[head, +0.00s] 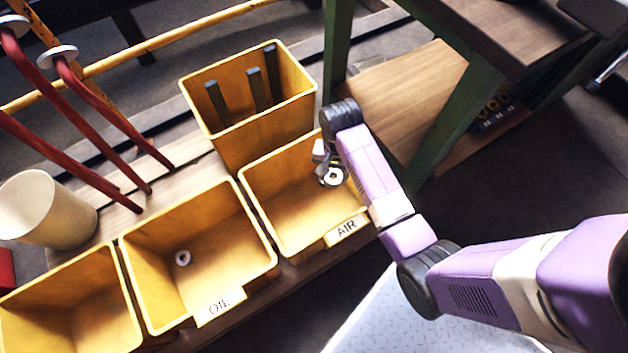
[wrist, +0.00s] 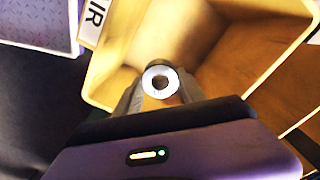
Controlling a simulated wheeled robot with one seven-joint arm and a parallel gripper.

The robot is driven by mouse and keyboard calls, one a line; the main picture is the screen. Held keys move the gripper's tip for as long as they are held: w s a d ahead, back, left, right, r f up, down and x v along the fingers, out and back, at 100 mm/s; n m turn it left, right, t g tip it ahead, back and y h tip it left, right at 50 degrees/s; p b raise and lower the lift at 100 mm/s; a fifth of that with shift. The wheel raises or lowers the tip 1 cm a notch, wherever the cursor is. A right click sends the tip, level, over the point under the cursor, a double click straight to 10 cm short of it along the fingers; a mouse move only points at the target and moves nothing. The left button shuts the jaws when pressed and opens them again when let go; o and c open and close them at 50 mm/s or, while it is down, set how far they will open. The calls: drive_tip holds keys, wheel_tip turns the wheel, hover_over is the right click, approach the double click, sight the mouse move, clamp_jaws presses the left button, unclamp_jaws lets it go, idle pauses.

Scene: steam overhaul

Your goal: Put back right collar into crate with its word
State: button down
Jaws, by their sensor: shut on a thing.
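My gripper (head: 328,166) is shut on a pale ring-shaped collar (head: 333,177) over the yellow crate marked AIR (head: 290,245). In the wrist view the collar (wrist: 160,81) sits between my fingertips (wrist: 160,90), its hole facing the camera, with the inside of the AIR crate (wrist: 250,12) behind it. The collar looks to be at or below the level of the crate's rim; I cannot tell whether it touches the crate. Another small pale collar (head: 183,258) lies on the floor of the yellow crate marked OIL (head: 128,268).
A taller yellow bin (head: 262,128) with dark bars inside stands behind the AIR crate. Another yellow crate (head: 65,265) is at lower left. A cream cylinder (head: 47,210) and red levers (head: 80,125) stand at left. A green-legged bench (head: 445,125) is close right of my gripper.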

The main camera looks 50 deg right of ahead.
drive_tip(key=d+f+m+b, duration=0.1)
drive_tip(key=f+b, duration=0.4)
drive_tip(key=f, duration=0.4)
drive_tip(key=s+d+f+m+b, duration=0.1)
drive_tip(key=d+f+b, duration=0.1)
drive_tip(key=f+b, duration=0.4)
drive_tip(key=s+d+f+m+b, duration=0.1)
drive_tip(key=f+m+b, duration=0.1)
drive_tip(key=f+b, duration=0.4)
drive_tip(key=shift+s+d+f, duration=0.15)
drive_tip(key=shift+f, duration=1.3)
drive_tip(key=shift+s+d+f, duration=0.1)
drive_tip(key=shift+f, duration=1.35)
drive_tip(key=shift+f, duration=0.35)
drive_tip(key=c, duration=0.7)
unclamp_jaws()
wheel_tip(320, 180, up, 13)
drive_tip(key=p, duration=0.6)
drive_tip(key=shift+f, duration=0.2)
